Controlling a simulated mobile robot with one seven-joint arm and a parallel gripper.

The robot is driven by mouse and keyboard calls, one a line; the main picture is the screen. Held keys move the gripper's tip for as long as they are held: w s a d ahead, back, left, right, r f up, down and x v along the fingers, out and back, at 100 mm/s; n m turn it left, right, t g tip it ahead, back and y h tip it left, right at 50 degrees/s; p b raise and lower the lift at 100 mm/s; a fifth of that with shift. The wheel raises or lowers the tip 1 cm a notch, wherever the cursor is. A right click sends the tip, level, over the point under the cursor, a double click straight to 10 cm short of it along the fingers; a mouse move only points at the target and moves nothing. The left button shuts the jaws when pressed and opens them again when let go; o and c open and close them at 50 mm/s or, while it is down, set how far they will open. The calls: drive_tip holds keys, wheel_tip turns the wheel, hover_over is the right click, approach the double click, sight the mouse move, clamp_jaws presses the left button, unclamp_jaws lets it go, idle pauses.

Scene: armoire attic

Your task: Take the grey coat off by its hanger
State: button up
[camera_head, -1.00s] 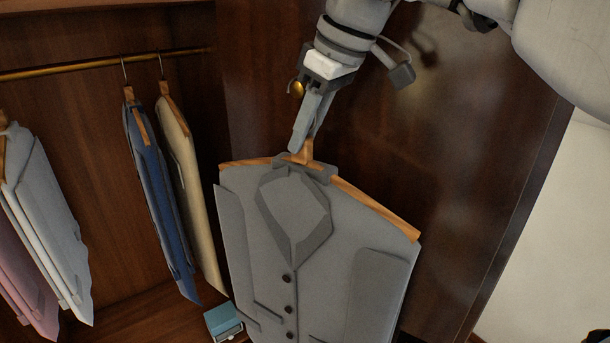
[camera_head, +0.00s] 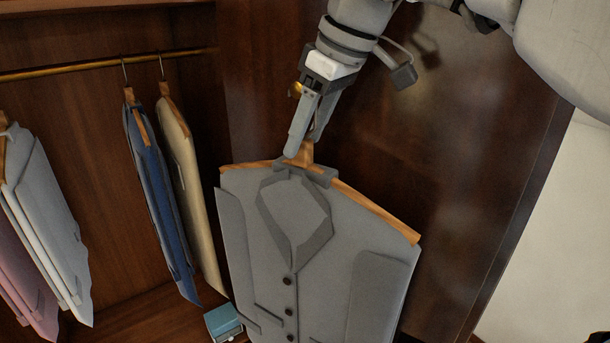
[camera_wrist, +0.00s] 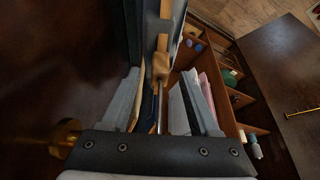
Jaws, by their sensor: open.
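The grey coat (camera_head: 335,255) hangs upright on a wooden hanger (camera_head: 375,212) in front of the dark wood panel. My gripper (camera_head: 304,148) points down at the hanger's top from above. Its fingers are apart, on either side of the hanger's neck (camera_head: 306,152). In the wrist view, the hanger's wooden neck (camera_wrist: 162,66) and thin metal hook stem (camera_wrist: 160,108) lie between the two open fingers, with a gap on each side. The hook's upper end is hidden by my gripper. A brass peg (camera_head: 297,88) shows beside my gripper, and a brass knob (camera_wrist: 62,140) in the wrist view.
A blue garment (camera_head: 155,190) and a cream one (camera_head: 185,180) hang from the brass rail (camera_head: 75,68) at left. Pale and pink clothes (camera_head: 30,225) hang farther left. A teal box (camera_head: 222,321) sits below, close to the coat. The panel right of the coat is bare.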

drive_tip(key=p+v, duration=0.3)
drive_tip(key=v, duration=1.4)
drive_tip(key=shift+s+d, duration=0.1)
drive_tip(key=s+d+f+m+t+h, duration=0.1)
drive_tip(key=s+d+f+m, duration=0.1)
drive_tip(key=f, duration=0.7)
drive_tip(key=s+d+f+m+t+h, duration=0.1)
drive_tip(key=s+d+f+m, duration=0.2)
drive_tip(key=f, duration=0.7)
drive_tip(key=s+d+f+m+t+h, duration=0.1)
drive_tip(key=s+d+f+m, duration=0.1)
drive_tip(key=s+f+m, duration=0.4)
wheel_tip(320, 180, down, 4)
drive_tip(key=shift+s+d+f+h, duration=0.2)
drive_tip(key=shift+s+d+h, duration=0.1)
drive_tip(key=shift+s, duration=0.65)
drive_tip(key=shift+a, duration=0.1)
